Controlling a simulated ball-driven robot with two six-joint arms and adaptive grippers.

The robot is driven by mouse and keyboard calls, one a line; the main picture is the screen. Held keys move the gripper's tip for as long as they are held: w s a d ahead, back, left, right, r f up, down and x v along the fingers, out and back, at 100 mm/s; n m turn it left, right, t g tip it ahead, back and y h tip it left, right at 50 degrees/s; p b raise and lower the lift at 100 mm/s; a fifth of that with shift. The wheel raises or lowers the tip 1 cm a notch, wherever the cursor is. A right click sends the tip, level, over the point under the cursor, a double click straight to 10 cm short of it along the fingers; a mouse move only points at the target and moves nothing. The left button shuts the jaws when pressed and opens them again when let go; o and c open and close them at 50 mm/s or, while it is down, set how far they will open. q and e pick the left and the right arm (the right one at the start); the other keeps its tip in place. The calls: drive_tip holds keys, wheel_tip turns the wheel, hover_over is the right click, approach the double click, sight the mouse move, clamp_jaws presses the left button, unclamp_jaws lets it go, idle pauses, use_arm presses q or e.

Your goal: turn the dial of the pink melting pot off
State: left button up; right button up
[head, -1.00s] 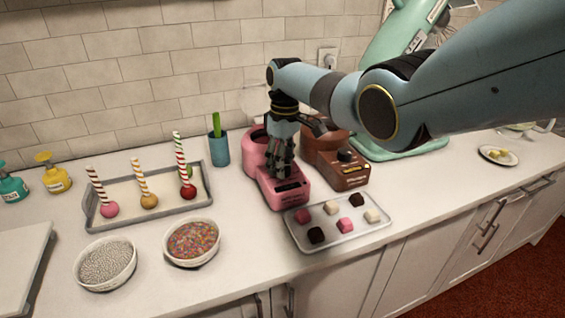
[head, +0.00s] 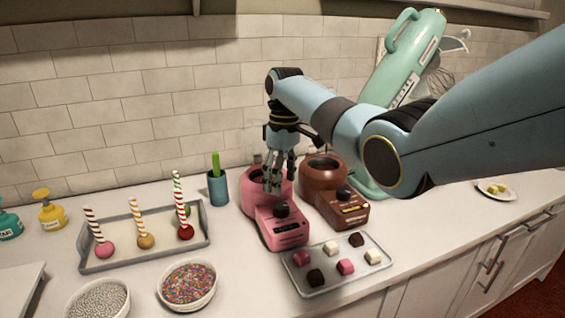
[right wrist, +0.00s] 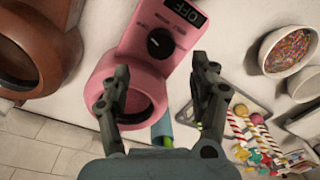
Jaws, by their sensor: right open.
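The pink melting pot (head: 283,236) stands on the counter with its round bowl at the back and its control box in front. Its black dial (head: 281,210) is uncovered, and it also shows in the right wrist view (right wrist: 160,43). The small black display beside the dial reads OFF, upside down, in the right wrist view (right wrist: 185,11). My right gripper (head: 272,188) is open and empty above the pot's bowl, behind the dial and apart from it. Its two fingers are spread in the right wrist view (right wrist: 160,92). My left gripper is not in view.
A brown melting pot (head: 318,192) stands close on the right. A tray of chocolates (head: 318,288) lies in front. A blue cup (head: 218,188), a tray with striped sticks (head: 115,262) and a sprinkle bowl (head: 187,305) are left. A mint mixer (head: 405,60) stands behind my arm.

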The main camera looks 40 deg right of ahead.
sight(283, 203)
drive_tip(key=r, duration=0.5)
drive_tip(key=shift+d+r, duration=0.1)
drive_tip(key=shift+d, duration=0.1)
